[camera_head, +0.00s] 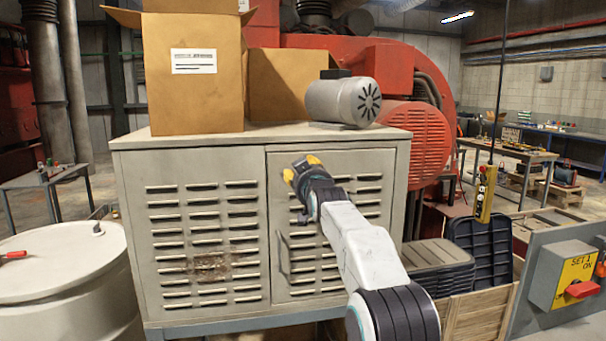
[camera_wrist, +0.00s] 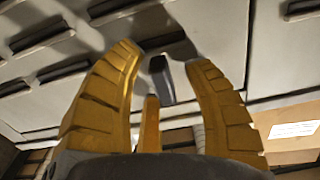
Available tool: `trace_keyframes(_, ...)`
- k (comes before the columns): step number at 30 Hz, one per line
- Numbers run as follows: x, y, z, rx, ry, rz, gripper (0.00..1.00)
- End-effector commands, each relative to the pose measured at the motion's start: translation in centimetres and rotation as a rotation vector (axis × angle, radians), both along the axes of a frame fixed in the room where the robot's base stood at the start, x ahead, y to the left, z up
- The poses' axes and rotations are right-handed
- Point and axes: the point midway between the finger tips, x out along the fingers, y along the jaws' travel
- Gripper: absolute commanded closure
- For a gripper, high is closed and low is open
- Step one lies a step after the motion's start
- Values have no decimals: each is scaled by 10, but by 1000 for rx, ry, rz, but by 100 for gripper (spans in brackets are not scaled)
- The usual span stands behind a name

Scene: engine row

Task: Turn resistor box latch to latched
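The resistor box (camera_head: 195,165) is a beige louvred cabinet with a left panel and a right door (camera_head: 350,165). My gripper (camera_head: 301,170) is in front of the upper left part of that door. In the wrist view, its two yellow fingers (camera_wrist: 165,55) are spread apart. A small dark grey upright piece, seemingly the latch (camera_wrist: 161,80), shows between the fingers, with visible gaps on both sides. A narrow yellow-brown bar (camera_wrist: 150,125) lies below it; I cannot tell what it belongs to. The latch is hidden or unclear in the head view, so its setting cannot be told.
Cardboard boxes (camera_head: 193,100) and a grey motor (camera_head: 343,101) stand on the cabinet. A white drum (camera_head: 62,275) is at left. Black crates (camera_head: 482,250), a hanging yellow pendant (camera_head: 485,195) and a red-handled switch box (camera_head: 565,275) are at right.

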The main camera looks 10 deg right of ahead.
Motion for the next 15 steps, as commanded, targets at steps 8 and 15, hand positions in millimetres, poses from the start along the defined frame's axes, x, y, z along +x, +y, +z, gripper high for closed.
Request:
trace_keyframes(8,0,-1,0,-1,1,-1,50)
trace_keyframes(15,-7,-1,1,-1,0,-1,50)
